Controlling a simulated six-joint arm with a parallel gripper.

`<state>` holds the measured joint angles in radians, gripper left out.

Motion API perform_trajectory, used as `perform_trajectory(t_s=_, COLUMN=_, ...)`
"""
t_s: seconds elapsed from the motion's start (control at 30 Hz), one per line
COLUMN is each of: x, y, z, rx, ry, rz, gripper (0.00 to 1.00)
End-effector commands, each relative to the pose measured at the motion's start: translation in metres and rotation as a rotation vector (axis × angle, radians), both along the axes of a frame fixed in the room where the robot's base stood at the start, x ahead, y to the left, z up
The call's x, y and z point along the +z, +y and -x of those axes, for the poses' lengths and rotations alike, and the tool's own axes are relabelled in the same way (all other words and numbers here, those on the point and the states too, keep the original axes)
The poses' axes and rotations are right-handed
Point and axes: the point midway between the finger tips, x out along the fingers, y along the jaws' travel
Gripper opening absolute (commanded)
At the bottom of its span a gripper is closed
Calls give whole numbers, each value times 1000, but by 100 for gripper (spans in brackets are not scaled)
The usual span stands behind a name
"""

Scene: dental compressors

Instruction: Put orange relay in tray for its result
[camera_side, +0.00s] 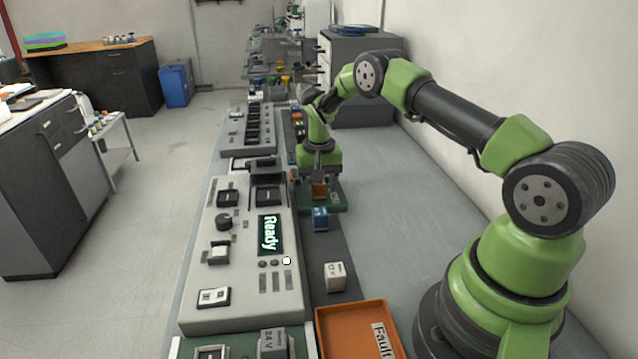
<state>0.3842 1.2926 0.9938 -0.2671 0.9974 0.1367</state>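The orange relay (320,189) is a small block standing at the far part of the bench strip, directly under my gripper (321,180). My gripper points down, with its grey fingers at the relay's sides. I cannot tell whether they press on it. An orange tray (318,326) labelled "Fault" lies at the front, cut off by the lower edge. A green tray-like base (336,207) lies under and around the relay; its label, if any, is hidden. The tester's screen (269,235) reads "Ready".
A blue relay (320,219) stands just in front of my gripper, and a white relay (335,277) stands nearer the orange tray. The grey tester panel (205,290) runs along the left. A grey "24 V" block (273,344) is at the front. The bench right of the strip is clear.

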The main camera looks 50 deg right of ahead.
Motion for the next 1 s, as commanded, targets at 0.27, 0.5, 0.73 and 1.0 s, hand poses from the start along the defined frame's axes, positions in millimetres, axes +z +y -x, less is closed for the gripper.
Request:
perform_trajectory(t_s=0.27, x=12, y=0, z=-1, rx=0, ry=-3, rz=1, gripper=57)
perform_trajectory(t_s=0.5, x=62, y=0, z=-1, rx=-1, ry=-5, rz=2, gripper=57)
perform_trajectory(t_s=0.73, x=106, y=0, z=-1, rx=1, ry=-4, rz=2, gripper=57)
perform_trajectory(t_s=1.0, x=141, y=8, z=1, rx=18, ry=-25, rz=3, gripper=57)
